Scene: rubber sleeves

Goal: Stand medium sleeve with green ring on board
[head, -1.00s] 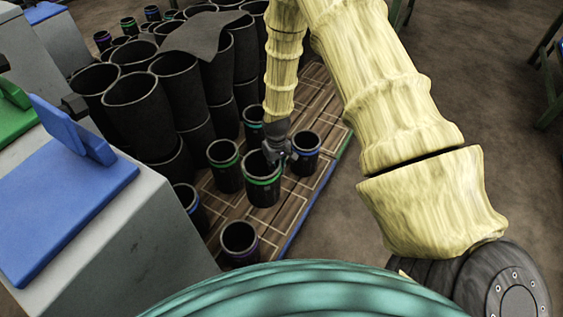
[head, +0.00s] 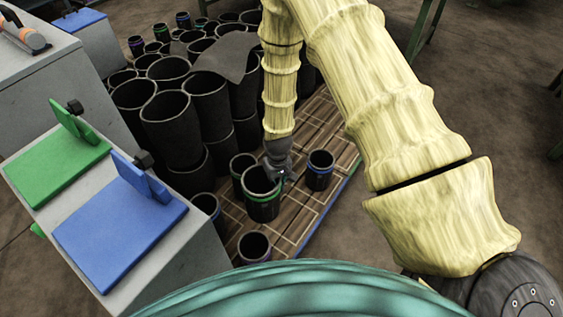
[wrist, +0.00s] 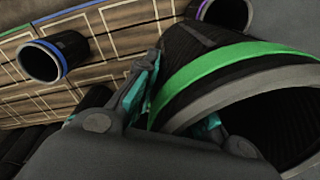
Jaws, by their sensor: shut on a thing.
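My gripper (head: 281,174) is shut on the rim of a black medium sleeve with a green ring (head: 263,207) in the head view. The sleeve is upright with its open end up, over the wooden pallet. I cannot tell whether its base touches the pallet. In the wrist view the green-ringed sleeve (wrist: 205,68) fills the right side, with the fingers of my gripper (wrist: 170,105) at its wall. A blue board (head: 110,245) and a green board (head: 50,165) with upright clamp-like pieces lie on the grey bench at left, both empty.
On the pallet (head: 300,215) stand a blue-ringed sleeve (head: 320,172), another sleeve (head: 239,170) close behind the held one, a blue-ringed one (head: 206,208) and a purple-ringed one (head: 254,248). Large black sleeves (head: 175,130) crowd behind. The bench (head: 185,270) edge is at left.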

